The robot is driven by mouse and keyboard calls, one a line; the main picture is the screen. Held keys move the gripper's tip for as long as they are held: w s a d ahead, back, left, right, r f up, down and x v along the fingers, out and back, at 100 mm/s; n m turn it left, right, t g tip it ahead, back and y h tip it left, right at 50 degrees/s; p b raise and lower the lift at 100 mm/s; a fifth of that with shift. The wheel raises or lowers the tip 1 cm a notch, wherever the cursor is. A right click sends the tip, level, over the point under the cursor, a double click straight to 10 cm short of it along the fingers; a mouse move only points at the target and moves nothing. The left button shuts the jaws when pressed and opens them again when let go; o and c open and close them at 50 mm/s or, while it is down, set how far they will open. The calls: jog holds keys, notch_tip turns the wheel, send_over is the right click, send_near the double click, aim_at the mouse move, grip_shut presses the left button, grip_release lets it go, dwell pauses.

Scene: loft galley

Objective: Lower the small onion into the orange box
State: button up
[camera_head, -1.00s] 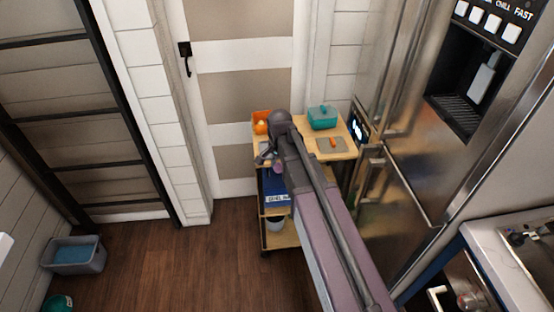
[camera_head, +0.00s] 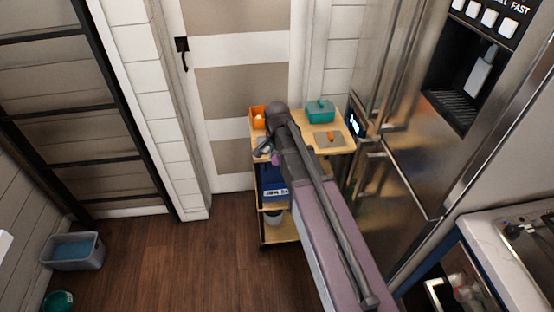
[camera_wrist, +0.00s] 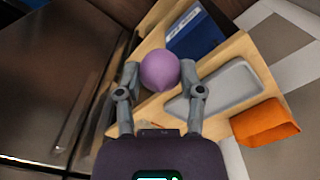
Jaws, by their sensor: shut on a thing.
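The small onion (camera_wrist: 160,70) is purple and round with a pointed tip. My gripper (camera_wrist: 160,82) is shut on it, one finger on each side, in the wrist view. In the head view the onion (camera_head: 276,158) is a small purple patch beside my gripper (camera_head: 266,151), partly hidden by my arm. The orange box (camera_head: 252,122) stands at the left back corner of the cart top, with a small pale thing in it. In the wrist view the orange box (camera_wrist: 265,123) is at the right, apart from the onion. Its inside is not clear there.
The wooden cart (camera_head: 345,147) also bears a teal lidded container (camera_head: 320,112) and a board with an orange piece (camera_head: 330,136). A grey tray (camera_wrist: 228,88) lies between onion and box in the wrist view. A blue box (camera_head: 272,181) is below. The fridge (camera_head: 395,175) stands close right.

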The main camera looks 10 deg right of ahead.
jog(key=w+r+p, duration=0.1)
jog(key=w+r, duration=0.1)
jog(key=w, duration=1.3)
jog(key=w+d+r+p, duration=0.1)
jog(key=w+p, duration=0.1)
jog(key=w, duration=1.3)
jog(key=shift+w+d+r, duration=0.2)
jog(key=shift+d+r, duration=0.1)
jog(key=shift+r, duration=0.05)
jog(key=shift+f, duration=0.1)
jog(key=shift+f+b, duration=1.9)
jog(key=shift+f, duration=0.15)
jog(key=shift+f, duration=0.2)
dwell(0.4)
jog(key=o, duration=1)
jog(key=shift+r, duration=0.2)
